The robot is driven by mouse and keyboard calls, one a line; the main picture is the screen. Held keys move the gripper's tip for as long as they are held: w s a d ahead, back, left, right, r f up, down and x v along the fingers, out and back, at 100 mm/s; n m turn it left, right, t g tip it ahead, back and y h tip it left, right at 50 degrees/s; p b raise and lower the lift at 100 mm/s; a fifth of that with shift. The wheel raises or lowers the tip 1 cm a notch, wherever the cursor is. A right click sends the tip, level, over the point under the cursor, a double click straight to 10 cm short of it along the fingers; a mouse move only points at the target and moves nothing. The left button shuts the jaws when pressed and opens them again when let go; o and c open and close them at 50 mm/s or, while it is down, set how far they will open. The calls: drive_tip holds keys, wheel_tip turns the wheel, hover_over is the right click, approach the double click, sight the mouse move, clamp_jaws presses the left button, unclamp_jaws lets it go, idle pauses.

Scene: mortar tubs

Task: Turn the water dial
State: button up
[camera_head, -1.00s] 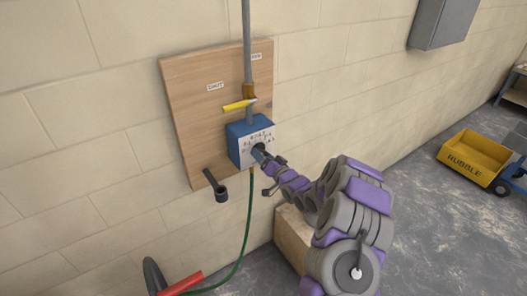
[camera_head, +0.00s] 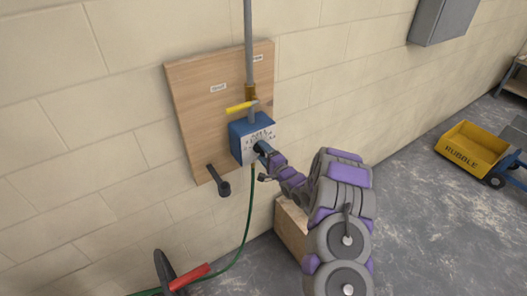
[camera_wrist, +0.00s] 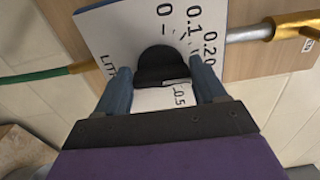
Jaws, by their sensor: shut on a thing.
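The water dial is a black knob (camera_wrist: 160,65) on a white face marked with numbers such as 0.1, 0.20 and 0.5. The face is on the front of a blue box (camera_head: 238,148) on a wooden board. My gripper (camera_head: 261,149) reaches the box from the right. In the wrist view, the blue fingers of my gripper (camera_wrist: 162,82) are on either side of the knob and shut on it. The fingers and knob hide part of the scale, and the exact dial setting cannot be read.
A yellow lever (camera_head: 239,107) and a grey pipe (camera_head: 248,45) are above the box. A black hook (camera_head: 222,186) sticks out at lower left. A green hose (camera_head: 248,215) hangs below. A wooden block (camera_head: 290,222) stands under my arm. A yellow rubble cart (camera_head: 470,148) is at right.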

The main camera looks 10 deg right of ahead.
drive_tip(key=shift+d+f+m+p, duration=0.1)
drive_tip(key=shift+m+p, duration=0.25)
drive_tip(key=shift+m, duration=0.85)
drive_tip(key=o, duration=0.7)
drive_tip(key=shift+f, duration=0.15)
drive_tip(key=o, duration=0.3)
drive_tip(key=shift+d, duration=0.15)
drive_tip(key=shift+o, duration=0.2)
drive_tip(key=shift+r, duration=0.2)
drive_tip(key=shift+s, duration=0.1)
drive_tip(key=v, duration=1.7)
drive_tip(key=shift+d+f, duration=0.1)
